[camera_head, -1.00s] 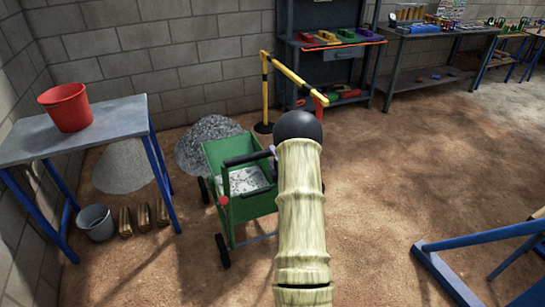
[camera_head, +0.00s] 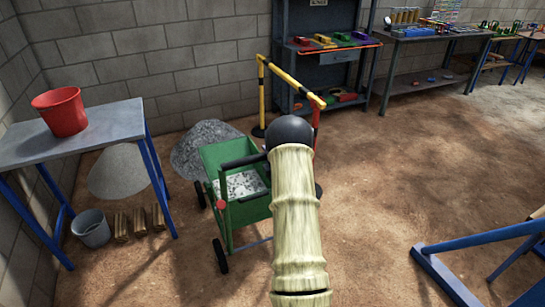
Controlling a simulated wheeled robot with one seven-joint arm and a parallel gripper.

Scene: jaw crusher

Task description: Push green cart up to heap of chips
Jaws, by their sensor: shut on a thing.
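The green cart (camera_head: 235,211) stands upright in the middle left, with pale grey material in its tray and a black handle bar (camera_head: 240,161) across it. A dark grey coarse heap, which looks like the heap of chips (camera_head: 200,143), lies on the floor just behind the cart. The cart's far edge overlaps it in the picture; I cannot tell whether they touch. My arm, with a black ball joint, reaches over the cart's right side and covers that end of the handle.
A lighter, finer heap (camera_head: 117,172) lies left of the dark one. A table (camera_head: 105,130) with a red bucket (camera_head: 61,112) stands at left, a grey bucket (camera_head: 91,228) below. A yellow-black barrier (camera_head: 290,78) stands behind the cart. Open floor lies at right; a blue frame (camera_head: 440,275) stands lower right.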

